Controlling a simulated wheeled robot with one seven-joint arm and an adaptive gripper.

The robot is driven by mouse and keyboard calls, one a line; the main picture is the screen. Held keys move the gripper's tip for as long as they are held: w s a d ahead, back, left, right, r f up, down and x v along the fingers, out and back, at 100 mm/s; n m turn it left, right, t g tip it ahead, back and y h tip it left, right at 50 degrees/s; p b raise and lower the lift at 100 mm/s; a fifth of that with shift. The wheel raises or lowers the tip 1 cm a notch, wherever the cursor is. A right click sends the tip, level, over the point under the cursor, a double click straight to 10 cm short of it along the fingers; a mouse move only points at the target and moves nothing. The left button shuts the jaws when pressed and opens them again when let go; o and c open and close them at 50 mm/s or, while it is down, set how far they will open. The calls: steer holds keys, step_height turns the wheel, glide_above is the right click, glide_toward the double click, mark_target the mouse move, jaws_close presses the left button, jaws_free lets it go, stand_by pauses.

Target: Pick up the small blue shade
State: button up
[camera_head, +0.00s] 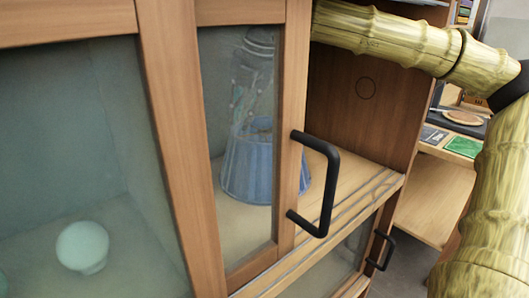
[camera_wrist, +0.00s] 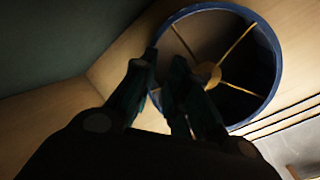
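The small blue shade (camera_head: 247,168) stands upright on the cabinet shelf, partly behind the glass door and the black handle. The wrist view looks down on its round blue rim (camera_wrist: 277,62), dark inside and thin yellowish spokes. My gripper (camera_wrist: 165,62) shows as dark fingers with a gap between them, so it is open. In that view the left finger overlaps the rim's left edge and the right finger overlaps the opening. Whether they touch the rim cannot be told. In the head view a dim form above the shade shows through the glass.
A wood-framed glass door (camera_head: 289,120) with a black handle (camera_head: 327,190) stands in front of the shade. A pale round knob-like object (camera_head: 82,247) sits behind the left glass. The shelf (camera_head: 355,178) right of the shade is bare. My arm reaches in from the right.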

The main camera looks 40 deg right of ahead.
steer(key=shift+w+a+f, duration=0.1)
steer(key=shift+w+f, duration=0.4)
steer(key=shift+f, duration=0.3)
steer(key=shift+w+a+f, duration=0.15)
steer(key=shift+w+f, duration=0.4)
steer(key=shift+f, duration=0.25)
steer(key=shift+w+a+f, duration=0.1)
steer(key=shift+w+f, duration=0.4)
steer(key=shift+f, duration=0.3)
jaws_close()
